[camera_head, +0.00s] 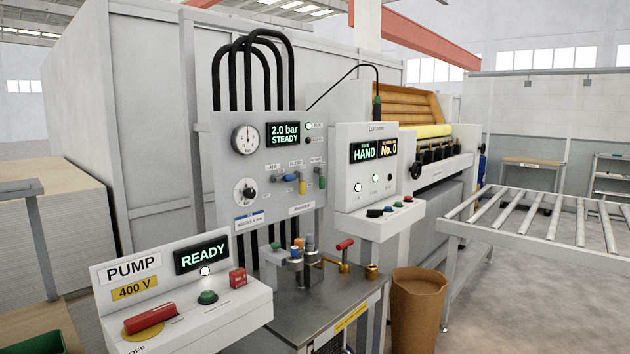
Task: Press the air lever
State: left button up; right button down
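A grey control panel (262,150) stands upright in the middle of the camera_head view. A row of small levers sits on its lower right part, under small labels. A display (284,134) reads 2.0 bar STEADY. Neither of my grippers is in view.
A pump box (182,287) reading READY stands in front at left. A metal bench (330,305) with fittings is below the panel. A control box (366,165) reading HAND is to the right. A brown bin (418,305) and roller conveyor (540,215) stand farther right.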

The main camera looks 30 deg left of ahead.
aim_at(290, 177)
jog(key=i+u, duration=0.7)
jog(key=u, duration=0.15)
jog(key=i+l+u, duration=0.15)
jog(key=i+u, duration=0.25)
jog(key=i+l+u, duration=0.2)
jog(key=u, duration=0.2)
jog(key=i+l+u, duration=0.25)
jog(key=l+u, duration=0.15)
